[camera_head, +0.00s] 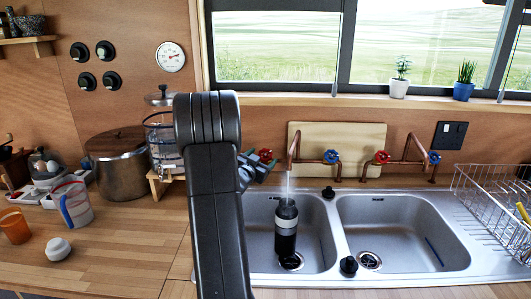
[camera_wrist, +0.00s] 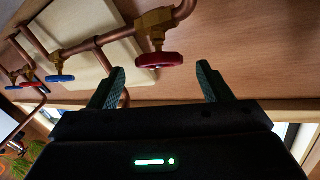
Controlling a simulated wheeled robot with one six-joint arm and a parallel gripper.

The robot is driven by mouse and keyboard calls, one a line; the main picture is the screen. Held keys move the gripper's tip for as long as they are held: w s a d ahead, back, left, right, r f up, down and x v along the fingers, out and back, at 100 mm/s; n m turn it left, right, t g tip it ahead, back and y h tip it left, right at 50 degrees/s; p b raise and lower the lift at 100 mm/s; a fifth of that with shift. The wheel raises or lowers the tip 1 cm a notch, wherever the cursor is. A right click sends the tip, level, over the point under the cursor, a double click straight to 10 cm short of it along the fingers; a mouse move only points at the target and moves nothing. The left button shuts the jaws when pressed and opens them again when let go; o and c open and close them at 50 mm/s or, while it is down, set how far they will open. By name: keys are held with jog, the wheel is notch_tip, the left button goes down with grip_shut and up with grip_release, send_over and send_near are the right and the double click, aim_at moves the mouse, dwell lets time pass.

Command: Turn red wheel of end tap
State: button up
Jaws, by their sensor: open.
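Two copper taps with red and blue wheels stand behind the sinks. The red wheel (camera_head: 265,155) at the left end of the left tap is just beyond my gripper (camera_head: 259,166), partly hidden by it. In the wrist view the red wheel (camera_wrist: 159,60) appears between the two fingers of my open gripper (camera_wrist: 163,78), which holds nothing. I cannot tell whether a finger touches it. The left tap's blue wheel (camera_head: 331,157) is to the right, and it also shows in the wrist view (camera_wrist: 60,79). The right tap has a red wheel (camera_head: 382,157) and a blue wheel (camera_head: 434,157).
Water runs from the left tap into a black bottle (camera_head: 286,232) in the left sink (camera_head: 318,235). A cutting board (camera_head: 350,138) leans behind the taps. A glass dispenser (camera_head: 161,135) and a pot (camera_head: 118,172) stand left of my arm. A dish rack (camera_head: 490,200) is at right.

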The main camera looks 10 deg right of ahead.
aim_at(265, 154)
jog(key=shift+x, duration=1.95)
jog(key=c, duration=1)
jog(key=shift+p, duration=0.3)
jog(key=shift+r+m+g+p, duration=0.1)
jog(key=shift+m+g+p, duration=0.2)
jog(key=shift+p, duration=0.1)
jog(key=shift+o, duration=0.2)
jog(key=m+g+h+p, duration=0.1)
jog(key=m+p, duration=0.1)
jog(key=shift+r+h+p, duration=0.15)
jog(key=shift+h+p, duration=0.15)
jog(key=shift+p, duration=0.05)
jog(key=shift+m+g+h+p, duration=0.5)
jog(key=shift+m+g+p, duration=0.5)
jog(key=m+g+p, duration=0.2)
jog(key=m+g+h+p, duration=0.1)
jog(key=m, duration=0.1)
jog(key=shift+s+f+g+p, duration=0.1)
jog(key=shift+f+g+p, duration=0.2)
jog(key=shift+g, duration=0.1)
